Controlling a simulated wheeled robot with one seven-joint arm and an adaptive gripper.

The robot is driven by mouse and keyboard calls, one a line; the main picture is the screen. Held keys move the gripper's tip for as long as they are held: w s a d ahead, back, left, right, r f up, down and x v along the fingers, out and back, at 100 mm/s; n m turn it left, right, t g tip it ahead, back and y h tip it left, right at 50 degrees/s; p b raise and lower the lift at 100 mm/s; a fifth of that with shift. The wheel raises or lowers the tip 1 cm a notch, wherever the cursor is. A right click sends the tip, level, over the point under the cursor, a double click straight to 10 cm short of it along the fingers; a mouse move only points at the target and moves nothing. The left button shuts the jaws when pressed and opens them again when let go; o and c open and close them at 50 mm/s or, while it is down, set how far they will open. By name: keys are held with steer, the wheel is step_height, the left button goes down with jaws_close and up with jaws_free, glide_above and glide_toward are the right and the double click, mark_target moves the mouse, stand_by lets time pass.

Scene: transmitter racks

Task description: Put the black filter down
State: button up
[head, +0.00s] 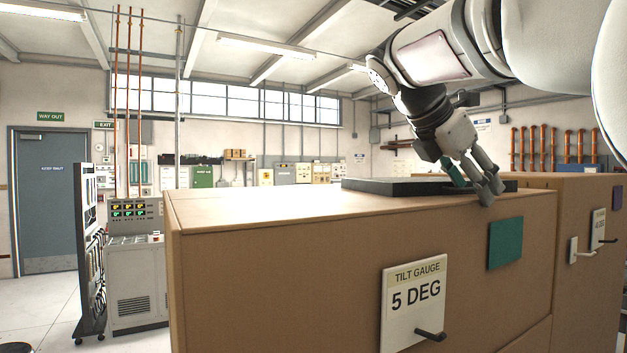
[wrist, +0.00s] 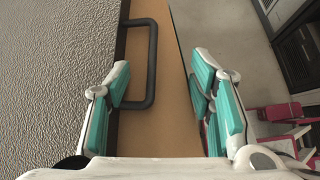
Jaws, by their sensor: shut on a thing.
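The black filter (head: 395,187) lies flat on top of the tan cabinet in the head view, near its front right. In the wrist view its grey textured face (wrist: 60,70) fills the left side, with a black frame edge and a black looped handle (wrist: 153,60). My gripper (head: 478,188) reaches down at the filter's right part. It is shut on the filter, though its teal-padded fingers (wrist: 162,100) look well apart in the wrist view. The handle shows between them, close to the left pad. The exact contact is hard to see.
The tan cabinet (head: 290,245) has a tilt gauge plate (head: 414,300) and a teal square (head: 505,242) on its front. Small hooks stick out there. Another tan cabinet (head: 590,240) stands at right. The cabinet top left of the filter is clear.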

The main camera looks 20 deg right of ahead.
steer(key=v, duration=1.2)
steer(key=shift+s, duration=0.1)
